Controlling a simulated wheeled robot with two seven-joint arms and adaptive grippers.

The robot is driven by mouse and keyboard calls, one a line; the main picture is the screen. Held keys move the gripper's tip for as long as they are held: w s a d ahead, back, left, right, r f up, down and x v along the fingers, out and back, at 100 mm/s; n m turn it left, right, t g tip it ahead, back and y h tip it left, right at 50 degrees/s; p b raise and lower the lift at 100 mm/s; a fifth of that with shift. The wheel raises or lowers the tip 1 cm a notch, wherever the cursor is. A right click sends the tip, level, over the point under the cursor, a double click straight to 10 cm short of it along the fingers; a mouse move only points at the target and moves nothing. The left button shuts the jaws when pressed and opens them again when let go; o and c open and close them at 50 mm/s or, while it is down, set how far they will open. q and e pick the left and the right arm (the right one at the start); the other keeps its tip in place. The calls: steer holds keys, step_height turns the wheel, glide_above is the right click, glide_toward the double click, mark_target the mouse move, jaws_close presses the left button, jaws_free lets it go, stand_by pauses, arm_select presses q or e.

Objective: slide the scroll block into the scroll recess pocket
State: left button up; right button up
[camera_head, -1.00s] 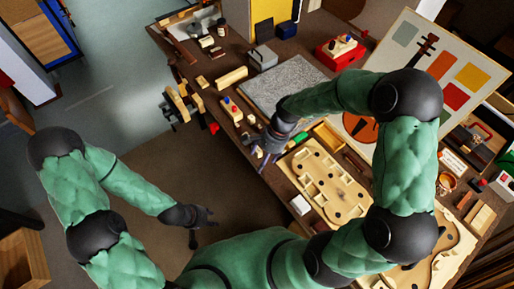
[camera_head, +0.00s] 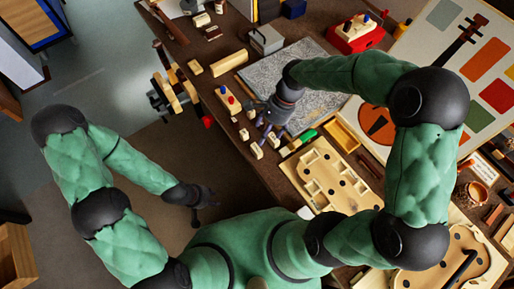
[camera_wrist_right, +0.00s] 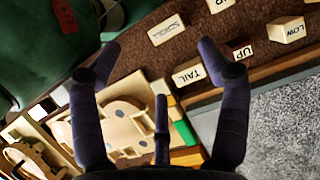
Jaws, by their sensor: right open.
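The scroll block (camera_wrist_right: 172,31) is a pale wooden block marked SCROLL on the brown bench, ahead of my fingers in the right wrist view. In the head view it appears to be the small pale block (camera_head: 256,152) near the bench edge. My right gripper (camera_head: 268,122) is open and empty above the small blocks; its spread fingers (camera_wrist_right: 160,60) also show in the wrist view, apart from the scroll block. The pale wooden tray (camera_head: 318,170) with shaped cutouts lies to the right; I cannot tell which cutout is the scroll recess pocket. My left gripper (camera_head: 203,203) is open, empty, off the bench.
Blocks marked TAIL (camera_wrist_right: 188,73), UP (camera_wrist_right: 240,51) and LOW (camera_wrist_right: 287,30) lie close to the scroll block. A grey mat (camera_head: 285,75) lies behind my right gripper. A green block (camera_head: 306,136) sits near the tray. A red box (camera_head: 354,34) stands farther back.

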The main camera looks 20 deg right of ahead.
mark_target(257, 148)
steer(key=b+x, duration=0.2)
steer(key=x, duration=0.3)
steer(key=shift+a+f, duration=0.1)
steer(key=shift+f, duration=0.2)
steer(key=b+x, duration=0.2)
steer(key=x, duration=0.1)
steer(key=w+x, duration=0.1)
steer(key=x, duration=0.1)
steer(key=shift+f+b, duration=0.1)
steer(key=shift+b, duration=0.3)
steer(key=c, duration=1.4)
